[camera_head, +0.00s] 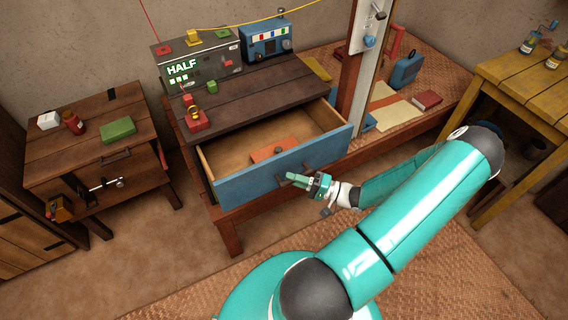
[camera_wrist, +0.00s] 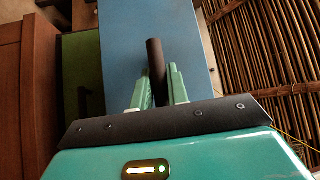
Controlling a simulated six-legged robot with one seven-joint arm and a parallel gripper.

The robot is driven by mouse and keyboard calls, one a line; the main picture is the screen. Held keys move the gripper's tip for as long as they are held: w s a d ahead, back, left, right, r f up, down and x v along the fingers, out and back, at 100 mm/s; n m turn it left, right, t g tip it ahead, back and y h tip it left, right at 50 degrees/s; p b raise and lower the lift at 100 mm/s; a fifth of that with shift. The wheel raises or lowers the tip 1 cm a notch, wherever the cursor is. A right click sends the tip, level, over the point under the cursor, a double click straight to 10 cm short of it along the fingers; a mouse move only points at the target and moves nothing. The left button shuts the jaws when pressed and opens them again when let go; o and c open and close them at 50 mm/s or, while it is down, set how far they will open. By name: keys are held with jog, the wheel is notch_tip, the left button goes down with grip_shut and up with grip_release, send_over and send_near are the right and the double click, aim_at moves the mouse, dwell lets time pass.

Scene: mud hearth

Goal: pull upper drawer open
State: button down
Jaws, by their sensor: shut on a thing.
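The drawer with the blue front (camera_head: 245,186) stands well out of the dark wooden desk (camera_head: 250,78), so its bare wooden inside shows. An orange block (camera_head: 272,151) lies in it. My gripper (camera_head: 299,179) is at the drawer front, coming from the right. In the wrist view, the dark bar handle (camera_wrist: 155,58) lies between the two green fingers of my gripper (camera_wrist: 161,86), which are shut on it. The blue front also shows behind it (camera_wrist: 180,25). The fingers partly hide the handle in the head view.
A grey box (camera_head: 205,62) reading HALF and a blue box (camera_head: 266,42) stand on the desk. A small wooden table (camera_head: 60,160) is to the left, a yellow table (camera_head: 515,85) to the right. A post (camera_head: 365,55) rises beside the desk. Woven mat (camera_head: 430,255) covers floor.

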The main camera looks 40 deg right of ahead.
jog(key=s, duration=0.1)
jog(key=s+a, duration=0.1)
jog(key=s, duration=0.3)
jog(key=shift+s+a, duration=0.25)
jog(key=shift+a, duration=0.05)
jog(key=c, duration=1.4)
grip_release()
jog(key=shift+o, duration=0.2)
jog(key=v, duration=1.3)
jog(key=shift+s+d, duration=0.2)
jog(key=shift+s, duration=0.15)
